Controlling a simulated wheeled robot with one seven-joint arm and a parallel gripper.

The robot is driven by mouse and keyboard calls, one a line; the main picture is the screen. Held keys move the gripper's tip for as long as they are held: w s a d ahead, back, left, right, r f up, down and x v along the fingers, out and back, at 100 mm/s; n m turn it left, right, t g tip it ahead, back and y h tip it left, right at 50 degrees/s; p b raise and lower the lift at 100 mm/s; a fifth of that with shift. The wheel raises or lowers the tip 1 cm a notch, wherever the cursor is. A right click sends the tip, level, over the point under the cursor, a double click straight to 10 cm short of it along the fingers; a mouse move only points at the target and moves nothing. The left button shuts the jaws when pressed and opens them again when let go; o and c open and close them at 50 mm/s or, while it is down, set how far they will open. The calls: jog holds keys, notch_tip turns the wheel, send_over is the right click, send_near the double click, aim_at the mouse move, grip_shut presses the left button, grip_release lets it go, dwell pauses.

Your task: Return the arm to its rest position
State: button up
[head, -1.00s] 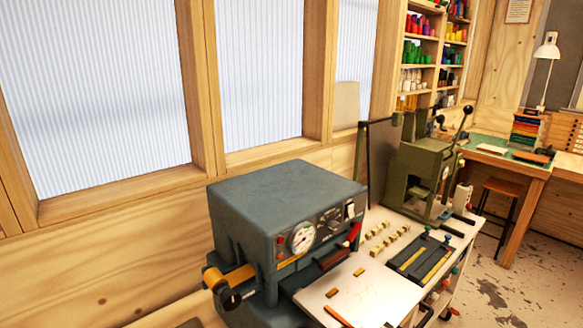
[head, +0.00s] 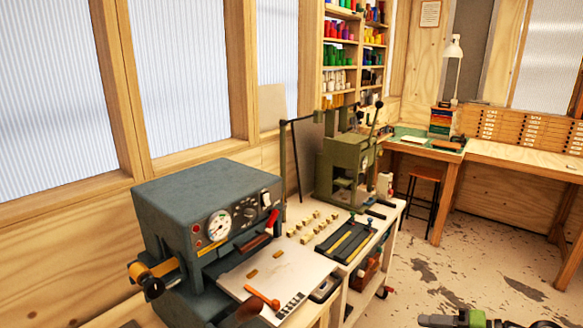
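A grey and green piece of equipment, which looks like part of my arm, shows at the bottom edge right of centre in the head view. It is cut off by the frame, and no gripper fingers can be made out. A blue-grey foil machine (head: 205,205) with a dial stands at the left. A gold foil roll (head: 158,268) sits on its left side.
A green press (head: 338,165) stands behind. A stool (head: 424,190) and desk (head: 510,158) stand at the back right. The floor at right is open.

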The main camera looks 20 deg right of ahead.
jog(key=w+a+r+n+g+h, duration=0.1)
jog(key=w+a+r+n+g, duration=0.15)
jog(key=a, duration=0.35)
jog(key=w+a+r+n+g, duration=0.1)
jog(key=w+a+g, duration=0.25)
jog(key=a, duration=0.25)
jog(key=s+a+r+n+g+h, duration=0.2)
jog(key=a+r+n+h, duration=0.25)
jog(key=a, duration=0.75)
jog(key=s+a+r+n+t+h, duration=0.1)
jog(key=s+a, duration=0.2)
jog(key=s, duration=0.4)
jog(key=s+a+r+n+t+h, duration=0.1)
jog(key=s+a, duration=0.3)
jog(key=s, duration=0.4)
jog(key=shift+r+n+t+h, duration=0.3)
jog(key=shift+r+t+h, duration=0.15)
jog(key=shift+r, duration=0.3)
